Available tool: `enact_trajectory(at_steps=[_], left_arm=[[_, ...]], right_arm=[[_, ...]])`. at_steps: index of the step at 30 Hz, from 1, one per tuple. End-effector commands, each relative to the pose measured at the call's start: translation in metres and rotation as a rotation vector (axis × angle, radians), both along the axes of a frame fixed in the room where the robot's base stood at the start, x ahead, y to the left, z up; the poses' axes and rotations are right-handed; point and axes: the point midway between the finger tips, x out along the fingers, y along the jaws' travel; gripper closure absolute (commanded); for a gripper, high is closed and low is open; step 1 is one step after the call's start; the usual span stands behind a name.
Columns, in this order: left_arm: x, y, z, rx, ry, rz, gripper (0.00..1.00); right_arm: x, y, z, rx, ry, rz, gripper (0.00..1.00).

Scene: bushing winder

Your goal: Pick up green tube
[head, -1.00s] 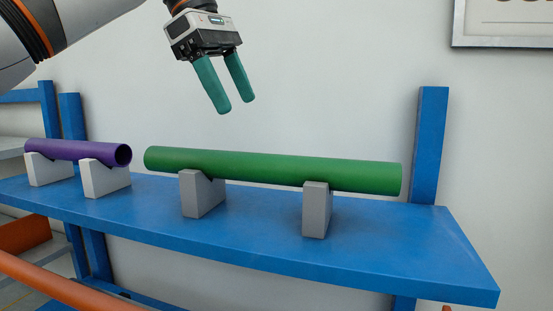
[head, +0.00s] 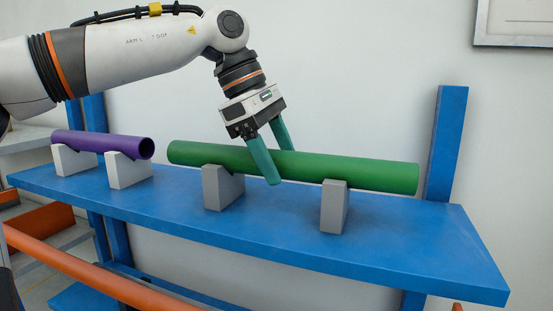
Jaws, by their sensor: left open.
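The green tube (head: 350,170) lies level across two grey notched blocks (head: 223,188) on a blue shelf. My left gripper (head: 280,168) has come down over the tube between the two blocks, nearer the left one. Its teal fingers are open and straddle the tube: one passes in front of it, the other stands behind, its lower end hidden by the tube. I cannot tell whether either finger touches the tube. My right gripper is not in view.
A purple tube (head: 100,144) rests on two white blocks (head: 127,171) at the left of the blue shelf (head: 400,236). Blue uprights (head: 446,140) stand behind the shelf. An orange bar (head: 95,277) runs below at the left. The shelf's right end is clear.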

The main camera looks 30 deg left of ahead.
Motion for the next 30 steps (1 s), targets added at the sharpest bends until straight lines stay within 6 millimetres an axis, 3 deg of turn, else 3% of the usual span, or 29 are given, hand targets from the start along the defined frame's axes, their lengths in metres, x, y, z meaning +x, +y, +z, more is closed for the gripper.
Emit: enact_trajectory(at_steps=[4, 15, 25, 30], left_arm=[[0.000, 0.000, 0.000, 0.000, 0.000, 0.000, 0.36], [0.000, 0.000, 0.000, 0.000, 0.000, 0.000, 0.96], [0.000, 0.000, 0.005, -0.001, -0.004, 0.000, 0.96], [0.001, 0.000, 0.022, 0.000, -0.006, 0.001, 0.96]], right_arm=[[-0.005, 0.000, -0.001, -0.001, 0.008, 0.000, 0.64], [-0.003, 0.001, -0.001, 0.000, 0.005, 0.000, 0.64], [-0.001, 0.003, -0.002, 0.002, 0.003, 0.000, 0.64], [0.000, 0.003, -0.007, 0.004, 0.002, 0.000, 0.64]])
